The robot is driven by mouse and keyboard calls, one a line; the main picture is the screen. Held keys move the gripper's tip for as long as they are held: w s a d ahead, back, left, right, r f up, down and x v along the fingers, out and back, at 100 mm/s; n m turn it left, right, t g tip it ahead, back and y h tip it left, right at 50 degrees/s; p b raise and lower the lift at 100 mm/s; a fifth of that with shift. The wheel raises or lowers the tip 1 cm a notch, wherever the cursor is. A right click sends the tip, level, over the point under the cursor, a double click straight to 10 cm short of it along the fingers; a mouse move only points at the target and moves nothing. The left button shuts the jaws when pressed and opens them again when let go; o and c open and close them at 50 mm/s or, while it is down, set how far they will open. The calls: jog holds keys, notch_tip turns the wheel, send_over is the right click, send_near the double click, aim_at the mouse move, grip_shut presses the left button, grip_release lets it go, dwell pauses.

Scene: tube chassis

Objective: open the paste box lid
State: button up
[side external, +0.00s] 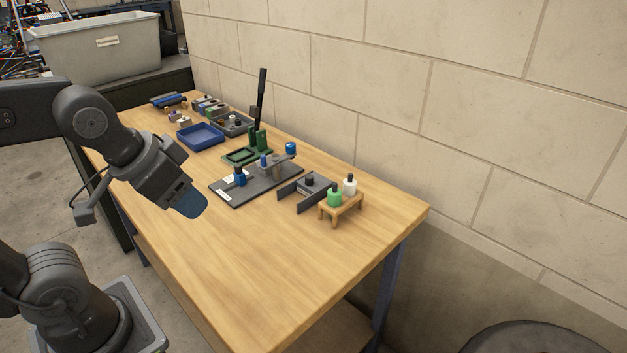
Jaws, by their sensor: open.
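My gripper (188,204) hangs above the near left part of the wooden table, tilted downward. Its blue-grey end is seen from the side, and it looks empty and apart from every object. I cannot tell for certain which thing is the paste box. A small grey box-like holder with a black knob (309,180) on it stands right of centre, beside dark upright plates. Another grey box (232,124) with small items in it stands farther back. My gripper is left of and nearer the camera than both. No clearly raised lid can be made out.
A dark plate (231,196) carries blue and grey parts. A green frame with a tall black upright (261,95) stands behind it. A blue tray (190,139) lies farther back. A small wooden stand (343,208) holds green and white bottles. The table's front is clear.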

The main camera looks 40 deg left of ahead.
jog(key=shift+n+g, duration=0.3)
jog(key=shift+g, duration=0.5)
jog(key=w+r, duration=0.1)
jog(key=w, duration=0.2)
jog(key=w+a+r, duration=0.1)
jog(key=w+r, duration=0.1)
jog(key=w, duration=0.2)
jog(key=w+r, duration=0.2)
jog(key=w, duration=0.1)
jog(key=shift+w+a, duration=0.4)
jog(key=n+g, duration=0.2)
jog(key=g, duration=0.2)
send_over(309, 176)
notch_tip(309, 176, down, 12)
notch_tip(309, 176, down, 13)
jog(key=shift+f, duration=0.1)
jog(key=shift+c, duration=0.2)
grip_shut()
